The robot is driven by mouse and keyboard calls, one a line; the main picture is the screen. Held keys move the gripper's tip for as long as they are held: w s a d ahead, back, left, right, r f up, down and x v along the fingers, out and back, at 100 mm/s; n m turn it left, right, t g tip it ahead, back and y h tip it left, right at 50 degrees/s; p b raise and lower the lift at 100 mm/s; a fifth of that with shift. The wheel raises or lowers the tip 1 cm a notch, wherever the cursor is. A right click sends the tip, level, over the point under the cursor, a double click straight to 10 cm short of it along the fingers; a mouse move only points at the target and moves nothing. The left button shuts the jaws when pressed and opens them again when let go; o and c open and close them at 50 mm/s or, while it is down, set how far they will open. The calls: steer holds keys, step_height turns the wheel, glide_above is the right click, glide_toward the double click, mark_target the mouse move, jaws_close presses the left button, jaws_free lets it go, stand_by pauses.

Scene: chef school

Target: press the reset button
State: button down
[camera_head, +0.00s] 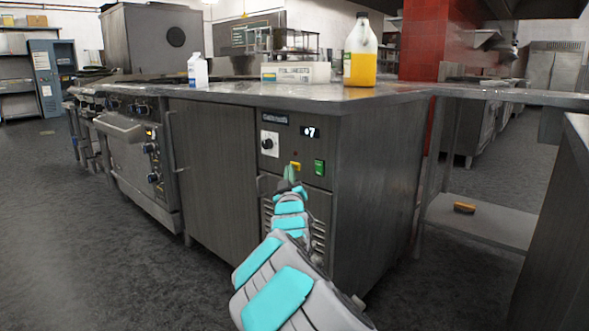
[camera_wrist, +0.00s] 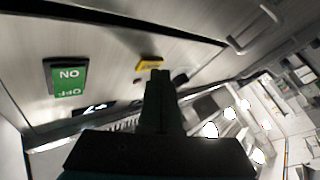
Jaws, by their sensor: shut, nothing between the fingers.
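A small yellow part (camera_head: 296,166), which may be the reset button, sits on the control panel (camera_head: 313,175) of the steel cabinet under the counter. Its lettering is too small to read. In the wrist view the yellow part (camera_wrist: 149,64) shows just beyond my fingertips, which hide some of it. My gripper (camera_head: 290,170) is shut and empty in front of the panel, just below the yellow part. In the wrist view its closed fingers (camera_wrist: 160,76) point at the panel. I cannot tell whether they touch it.
A green ON/OFF switch (camera_head: 319,168) is right of the yellow part; it also shows in the wrist view (camera_wrist: 67,78). A dial (camera_head: 268,143) and a display (camera_head: 310,132) are above. A yellow bottle (camera_head: 360,55) stands on the counter.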

steer(key=shift+s+a, duration=0.3)
steer(key=shift+s, duration=0.05)
steer(key=s+a+b, duration=0.2)
steer(key=s+a, duration=0.1)
steer(key=shift+s+a, duration=0.25)
steer(key=shift+a, duration=0.05)
stand_by(0.4)
stand_by(0.5)
